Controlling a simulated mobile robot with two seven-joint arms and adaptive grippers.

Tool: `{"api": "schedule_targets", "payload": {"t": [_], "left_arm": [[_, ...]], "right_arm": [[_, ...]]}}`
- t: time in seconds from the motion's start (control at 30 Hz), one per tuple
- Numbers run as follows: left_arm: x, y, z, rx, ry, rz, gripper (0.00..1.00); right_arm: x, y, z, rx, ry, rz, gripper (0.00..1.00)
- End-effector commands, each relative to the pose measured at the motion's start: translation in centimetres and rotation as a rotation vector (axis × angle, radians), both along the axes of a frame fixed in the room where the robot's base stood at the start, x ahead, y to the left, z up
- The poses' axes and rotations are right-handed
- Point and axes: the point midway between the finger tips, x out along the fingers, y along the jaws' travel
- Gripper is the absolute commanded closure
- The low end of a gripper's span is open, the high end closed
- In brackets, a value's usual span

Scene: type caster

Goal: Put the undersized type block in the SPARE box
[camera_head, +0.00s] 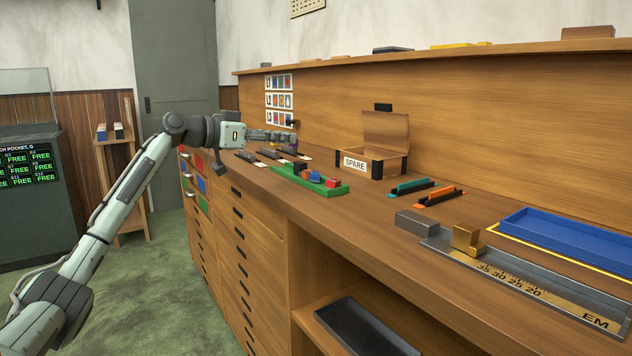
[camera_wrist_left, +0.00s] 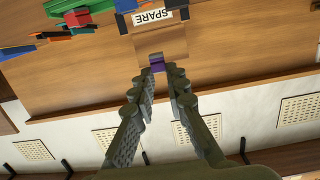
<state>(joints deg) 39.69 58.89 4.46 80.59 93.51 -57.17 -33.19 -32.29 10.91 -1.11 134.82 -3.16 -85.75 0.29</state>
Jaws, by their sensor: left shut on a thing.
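My left gripper (camera_head: 292,137) reaches in over the far end of the counter. In the left wrist view its fingertips (camera_wrist_left: 158,75) are shut on a small block (camera_wrist_left: 157,67) with a purple face and a greyish end. The fingers cover part of the block, and its size is hard to judge. The SPARE box (camera_head: 355,165) is wooden with a white label and its lid stands open; it sits on the counter to the right of the gripper in the head view. Its label (camera_wrist_left: 153,15) shows at the top of the left wrist view, apart from the block.
A green tray (camera_head: 335,190) with several coloured blocks lies left of the box. Teal (camera_head: 410,186) and orange (camera_head: 440,196) racks stand right of it. A brass gauge (camera_head: 540,290), a grey block (camera_head: 416,223) and a blue tray (camera_head: 560,236) lie nearer. Picture cards (camera_head: 279,100) hang behind.

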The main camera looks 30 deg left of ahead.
Motion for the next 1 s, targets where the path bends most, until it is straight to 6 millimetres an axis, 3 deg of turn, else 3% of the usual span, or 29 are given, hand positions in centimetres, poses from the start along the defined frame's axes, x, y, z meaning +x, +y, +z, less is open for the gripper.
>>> {"api": "schedule_targets", "payload": {"t": [0.2, 0.37, 0.57, 0.8, 0.97, 1.0], "left_arm": [[0.7, -5.1, -3.0, 0.001, 0.002, -0.003, 1.0], [1.0, -7.3, -4.3, -0.001, -0.001, -0.002, 1.0], [1.1, -7.9, -5.4, -0.002, 0.001, 0.0, 1.0], [1.1, -7.8, -8.3, -0.003, 0.001, -0.001, 1.0], [1.1, -7.8, -8.3, -0.001, -0.001, 0.0, 1.0], [1.1, -7.8, -8.4, -0.001, 0.0, 0.0, 0.84]], "right_arm": [[0.2, 0.1, 0.8, 0.002, -0.014, 0.002, 0.28], [0.1, 0.0, 0.2, 0.002, -0.005, 0.002, 0.28], [-0.2, -0.1, -0.8, 0.001, 0.015, -0.001, 0.28], [0.2, 0.0, -0.2, 0.002, -0.002, 0.0, 0.28], [0.5, 0.0, -0.1, 0.003, -0.009, 0.001, 0.28], [0.5, 0.0, -0.2, 0.003, -0.008, 0.001, 0.28]]}}
